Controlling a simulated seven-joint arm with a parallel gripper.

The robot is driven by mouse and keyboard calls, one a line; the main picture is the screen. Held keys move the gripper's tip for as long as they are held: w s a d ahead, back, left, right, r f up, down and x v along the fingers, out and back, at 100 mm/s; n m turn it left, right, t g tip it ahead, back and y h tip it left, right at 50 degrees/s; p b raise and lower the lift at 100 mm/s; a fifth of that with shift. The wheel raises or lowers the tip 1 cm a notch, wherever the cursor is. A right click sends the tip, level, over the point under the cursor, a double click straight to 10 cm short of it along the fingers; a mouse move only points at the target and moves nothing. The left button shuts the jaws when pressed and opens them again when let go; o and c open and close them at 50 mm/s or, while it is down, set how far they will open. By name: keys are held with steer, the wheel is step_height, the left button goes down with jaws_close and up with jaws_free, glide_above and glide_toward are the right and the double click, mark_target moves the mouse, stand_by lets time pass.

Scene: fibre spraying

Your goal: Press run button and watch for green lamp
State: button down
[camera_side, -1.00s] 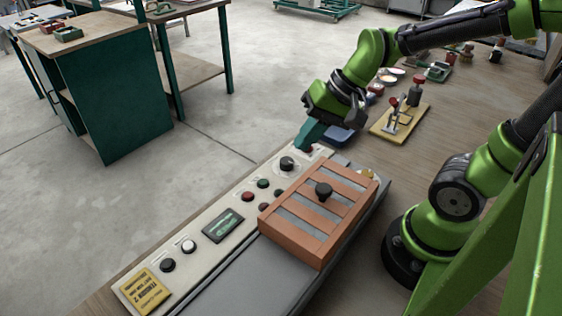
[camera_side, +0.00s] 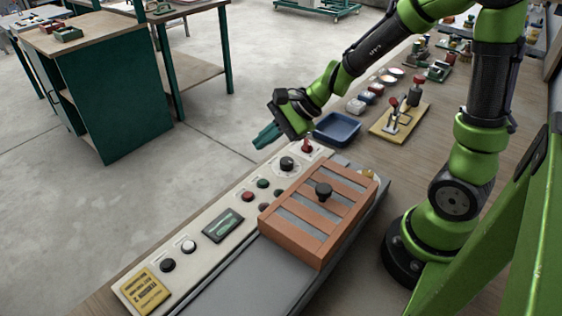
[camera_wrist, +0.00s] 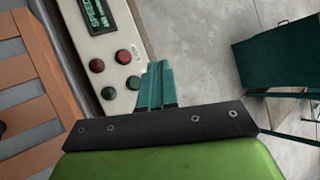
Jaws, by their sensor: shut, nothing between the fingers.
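The cream control panel (camera_side: 205,259) runs along the table's left edge. It carries a red button (camera_side: 247,196) and a green button (camera_side: 263,183), with two more round buttons or lamps beside them. I cannot read which is run, and no lamp is clearly lit green. My gripper (camera_side: 263,138) is shut and empty, in the air beyond the panel's far left edge. Its teal fingers also show in the wrist view (camera_wrist: 156,72), clear of the buttons.
A red switch (camera_side: 307,146) and black knob (camera_side: 287,163) are at the panel's far end. A display (camera_side: 223,225) sits nearer. An orange slatted cover (camera_side: 298,242) with a black knob lies right of the panel. A blue tray (camera_side: 337,128) and toggle clamp stand behind.

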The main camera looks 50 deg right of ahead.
steer(key=shift+f, duration=0.1)
glide_toward(259, 183)
steer(key=shift+w+a+f, duration=0.65)
steer(key=shift+w+a, duration=0.2)
steer(key=shift+w, duration=0.15)
steer(key=shift+w+a+f, duration=0.6)
steer(key=shift+w+a, duration=0.2)
steer(key=shift+w, duration=0.2)
stand_by(0.5)
steer(key=shift+f, duration=0.4)
steer(key=shift+s+f, duration=0.15)
steer(key=shift+f, duration=0.55)
stand_by(0.6)
steer(key=shift+r, duration=0.1)
steer(key=shift+s+r, duration=0.15)
steer(key=shift+r, duration=0.65)
steer(key=shift+r, duration=0.2)
